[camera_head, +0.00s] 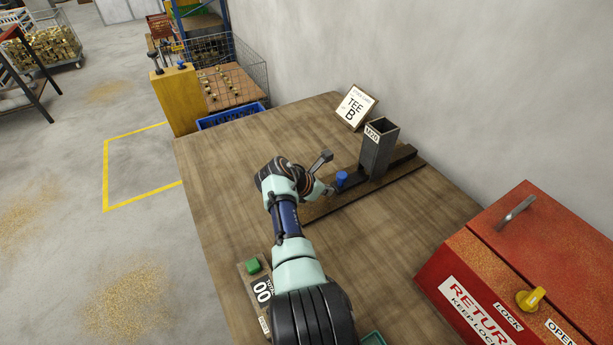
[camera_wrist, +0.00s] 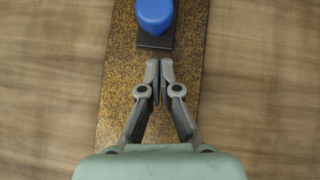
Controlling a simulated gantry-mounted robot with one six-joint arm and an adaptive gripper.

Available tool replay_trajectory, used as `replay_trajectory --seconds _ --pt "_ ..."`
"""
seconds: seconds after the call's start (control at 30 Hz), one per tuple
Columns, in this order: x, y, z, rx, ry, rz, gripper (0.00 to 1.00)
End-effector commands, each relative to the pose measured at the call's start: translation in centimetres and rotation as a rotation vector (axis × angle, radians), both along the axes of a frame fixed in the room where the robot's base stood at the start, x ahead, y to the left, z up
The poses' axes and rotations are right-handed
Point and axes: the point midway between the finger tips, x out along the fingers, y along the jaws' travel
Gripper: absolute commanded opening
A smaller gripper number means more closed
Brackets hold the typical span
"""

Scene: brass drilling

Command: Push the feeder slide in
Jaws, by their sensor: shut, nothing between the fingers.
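The feeder is a long dark base rail (camera_head: 405,159) on the wooden table, with a square upright magazine tube (camera_head: 378,150) standing on it. The slide is a dark block (camera_wrist: 155,41) with a blue knob (camera_head: 342,179) on top, in front of the tube. In the wrist view the blue knob (camera_wrist: 154,14) is at the top centre. My gripper (camera_head: 331,190) is shut and empty, low over the rusty rail. Its fingertips (camera_wrist: 159,66) point at the near end of the slide block, very close behind it; I cannot tell whether they touch.
A red lockable box (camera_head: 530,260) is at the right. A green button (camera_head: 252,266) sits on a counter panel at the table's front left.

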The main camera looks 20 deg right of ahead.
Motion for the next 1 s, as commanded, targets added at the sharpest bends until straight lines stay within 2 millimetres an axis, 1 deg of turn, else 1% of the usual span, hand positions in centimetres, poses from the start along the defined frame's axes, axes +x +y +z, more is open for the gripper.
replay_trajectory --seconds 0.03,0.1,0.27,0.4,0.5,0.6,1.0 --pt "-0.2 0.8 1.3 0.001 0.003 0.001 0.00" --pt "-0.4 1.8 2.6 0.000 -0.001 0.001 0.00" --pt "-1.1 4.4 4.9 0.001 -0.001 0.001 0.00" --pt "-1.5 6.1 6.3 0.001 -0.001 0.001 0.00" --pt "-1.7 6.8 7.0 0.001 0.000 0.001 0.00" --pt "-1.8 7.2 7.3 0.001 0.000 0.001 0.00" --pt "-1.8 7.3 7.3 0.002 0.000 0.000 0.00"
